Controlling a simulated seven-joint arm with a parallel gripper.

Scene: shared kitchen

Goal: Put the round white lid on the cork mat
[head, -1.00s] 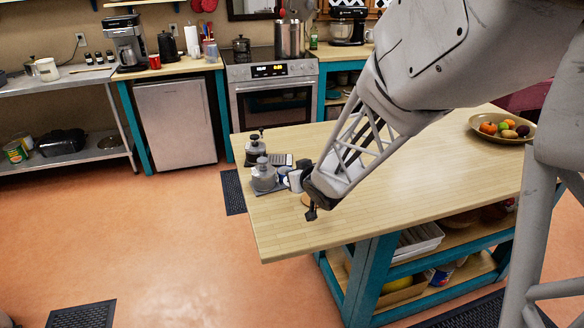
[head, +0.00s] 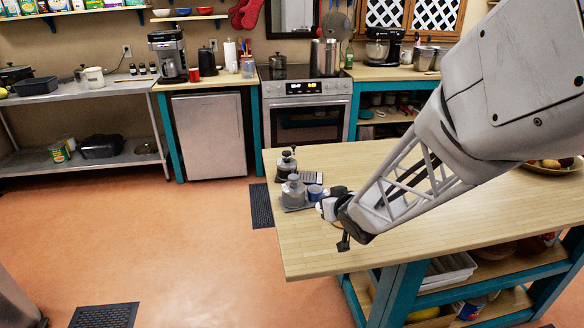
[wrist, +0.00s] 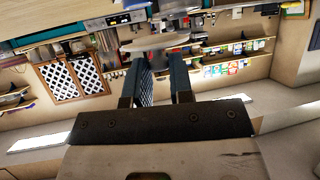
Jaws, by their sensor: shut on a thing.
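My gripper (wrist: 161,70) is shut on the round white lid (wrist: 160,42), which shows as a pale disc seen nearly edge-on at the fingertips in the wrist view. In the head view the lid (head: 327,208) is a small white shape at the left end of my gripper (head: 336,209), over the wooden island. A sliver of tan, likely the cork mat (head: 338,223), shows just below it on the tabletop; my gripper hides most of it. I cannot tell how high the lid is above it.
The island top (head: 310,245) is bare in front. A fruit bowl (head: 553,168) is at the far right.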

